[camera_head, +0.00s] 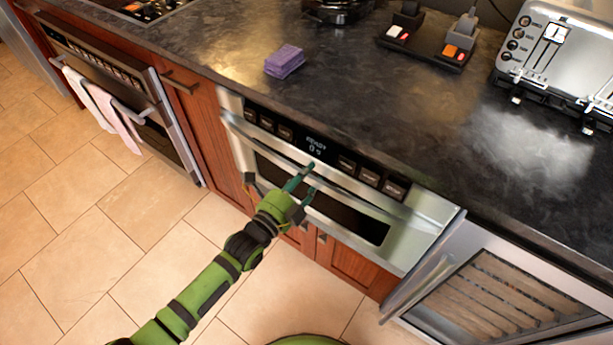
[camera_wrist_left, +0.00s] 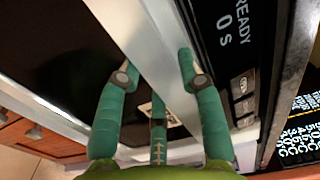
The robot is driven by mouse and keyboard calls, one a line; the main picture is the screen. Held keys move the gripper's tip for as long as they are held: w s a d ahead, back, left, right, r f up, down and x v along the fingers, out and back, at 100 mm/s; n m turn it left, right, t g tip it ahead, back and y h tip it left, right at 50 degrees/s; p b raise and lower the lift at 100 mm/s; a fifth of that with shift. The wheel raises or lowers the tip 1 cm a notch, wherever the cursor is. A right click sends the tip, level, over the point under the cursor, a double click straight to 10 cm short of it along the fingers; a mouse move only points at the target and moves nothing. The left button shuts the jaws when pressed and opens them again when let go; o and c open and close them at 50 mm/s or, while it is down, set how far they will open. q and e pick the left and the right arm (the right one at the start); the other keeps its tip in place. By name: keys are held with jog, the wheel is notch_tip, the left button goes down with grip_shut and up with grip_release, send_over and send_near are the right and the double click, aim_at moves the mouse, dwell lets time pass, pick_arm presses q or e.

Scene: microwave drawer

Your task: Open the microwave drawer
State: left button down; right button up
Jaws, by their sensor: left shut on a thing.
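The microwave drawer (camera_head: 405,250) is a stainless steel front with a dark window, set under the counter. Its display reads "READY 0 s", and its front looks closed and flush with the cabinet. A long silver handle (camera_head: 358,199) runs across its upper part. My left gripper (camera_head: 306,179), green with teal fingers, is at the middle of this handle. My right gripper is not in view.
A dark stone counter (camera_head: 400,120) lies above the drawer, with a purple sponge (camera_head: 284,61) and a toaster (camera_head: 560,60). An oven (camera_head: 120,95) with towels is at left, a glass-fronted cooler (camera_head: 490,300) at right. The tiled floor (camera_head: 130,210) is clear.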

pick_arm(q)
jog(key=shift+s+a, duration=0.1)
jog(key=shift+s+a+p, duration=0.15)
jog(key=shift+s+p, duration=0.1)
jog(key=shift+p, duration=0.1)
jog(key=p+v, duration=0.8)
jog(key=v, duration=2.7)
jog(key=shift+a+r, duration=0.1)
jog(key=c, duration=0.8)
grip_release()
